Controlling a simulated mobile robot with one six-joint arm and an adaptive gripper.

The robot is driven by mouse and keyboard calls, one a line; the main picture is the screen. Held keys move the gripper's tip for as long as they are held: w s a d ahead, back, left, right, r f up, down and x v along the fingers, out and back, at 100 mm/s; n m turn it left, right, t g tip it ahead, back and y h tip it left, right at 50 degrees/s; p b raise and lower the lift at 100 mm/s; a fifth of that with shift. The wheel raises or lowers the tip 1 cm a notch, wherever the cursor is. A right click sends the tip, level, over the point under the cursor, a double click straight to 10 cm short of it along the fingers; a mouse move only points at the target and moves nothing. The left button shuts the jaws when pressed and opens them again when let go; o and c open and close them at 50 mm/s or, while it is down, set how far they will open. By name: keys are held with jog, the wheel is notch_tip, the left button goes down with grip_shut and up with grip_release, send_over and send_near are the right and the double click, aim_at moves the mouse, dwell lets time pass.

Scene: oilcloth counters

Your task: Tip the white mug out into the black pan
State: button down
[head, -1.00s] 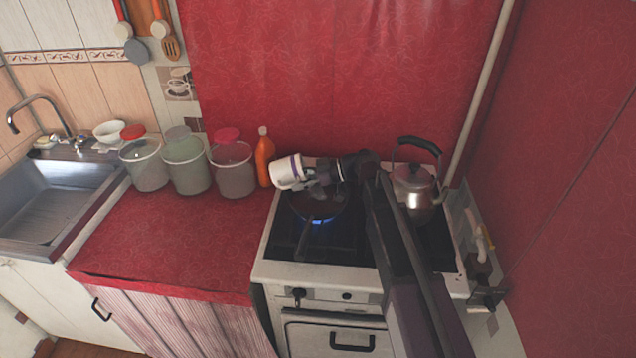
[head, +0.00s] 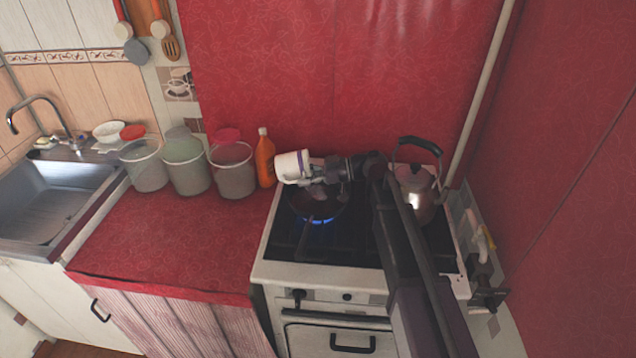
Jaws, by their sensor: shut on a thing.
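The white mug (head: 290,167) with a purple band is held in my gripper (head: 314,174) above the back left of the stove. The mug looks tilted; its opening and contents cannot be made out. The black pan (head: 325,205) sits below it on a lit burner with a blue flame, its handle pointing toward the front. The mug is above the pan's back left edge and apart from it. My gripper is shut on the mug and partly hides the back of the pan.
A metal kettle (head: 417,190) stands on the stove at right, close to my arm. An orange bottle (head: 265,158) and several lidded jars (head: 232,172) line the back of the red counter (head: 170,245). The counter's front is clear. A sink (head: 50,200) is at far left.

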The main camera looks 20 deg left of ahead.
jog(key=shift+w+d+r+g+y+b, duration=0.1)
jog(key=shift+d+r+g+y+b, duration=0.15)
jog(key=shift+r+y, duration=0.25)
jog(key=shift+w+d+r+g+y+b, duration=0.15)
jog(key=shift+r+y+b, duration=0.15)
jog(key=shift+r+y, duration=0.2)
dwell(0.4)
jog(key=shift+d+y+b, duration=0.25)
jog(key=shift+y+b, duration=0.35)
jog(key=shift+b, duration=0.65)
jog(key=p, duration=0.1)
jog(key=h+p, duration=0.1)
jog(key=p, duration=0.1)
jog(key=shift+s+a+r+h, duration=0.1)
jog(key=shift+a+r+h, duration=0.15)
jog(key=shift+a+h, duration=0.05)
jog(key=shift+a+f+t+h, duration=0.15)
jog(key=shift+f+h, duration=0.2)
jog(key=shift+f, duration=0.25)
jog(key=shift+a+f+t+h, duration=0.15)
jog(key=shift+f+h, duration=0.2)
jog(key=shift+f, duration=0.2)
jog(key=shift+s+d, duration=0.1)
jog(key=shift+f+p, duration=0.1)
jog(key=shift+p, duration=0.25)
